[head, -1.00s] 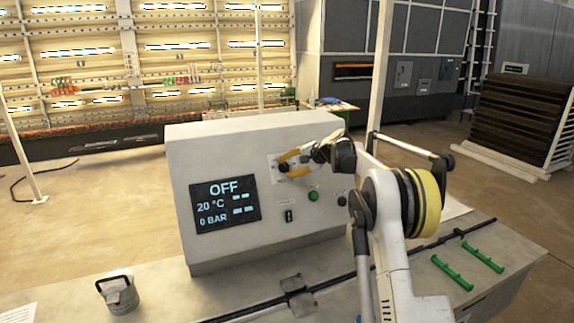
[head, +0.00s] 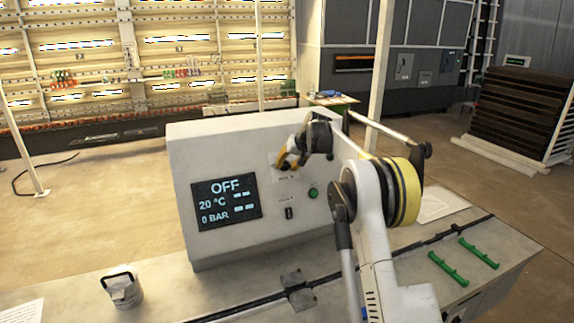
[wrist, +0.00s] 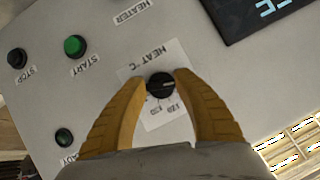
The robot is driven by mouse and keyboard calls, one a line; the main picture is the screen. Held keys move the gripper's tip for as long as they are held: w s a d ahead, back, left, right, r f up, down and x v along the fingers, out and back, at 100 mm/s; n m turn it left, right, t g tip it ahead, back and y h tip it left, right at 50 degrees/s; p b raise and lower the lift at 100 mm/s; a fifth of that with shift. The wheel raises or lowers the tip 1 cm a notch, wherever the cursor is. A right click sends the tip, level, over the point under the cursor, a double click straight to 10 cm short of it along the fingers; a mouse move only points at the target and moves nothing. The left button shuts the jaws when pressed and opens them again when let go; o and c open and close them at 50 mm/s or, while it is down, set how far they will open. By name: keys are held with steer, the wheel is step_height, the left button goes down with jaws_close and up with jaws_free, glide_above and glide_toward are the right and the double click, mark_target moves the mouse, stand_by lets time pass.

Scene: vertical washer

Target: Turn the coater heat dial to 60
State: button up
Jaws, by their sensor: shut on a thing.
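The coater control box (head: 225,145) stands on the bench, and its screen (head: 226,203) reads OFF, 20 °C and 0 BAR. The black heat dial (wrist: 160,85) sits on a white label marked HEAT °C in the wrist view. Small numbers on the label are partly visible but too small to read surely. My gripper (wrist: 161,90) has yellow fingers, one on each side of the dial, shut on it. In the head view my gripper (head: 287,163) is at the box's front panel and hides most of the dial.
A green START button (wrist: 75,46), a black STOP button (wrist: 17,58) and a READY light (wrist: 64,137) are near the dial.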

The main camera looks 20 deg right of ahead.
steer(key=shift+n+h, duration=0.4)
steer(key=shift+n, duration=0.2)
steer(key=o, duration=1.2)
steer(key=shift+c, duration=0.2)
steer(key=a+v, duration=0.1)
steer(key=v, duration=1)
steer(key=shift+s+d+r, duration=0.25)
steer(key=shift+d+r, duration=0.15)
steer(key=shift+d, duration=0.05)
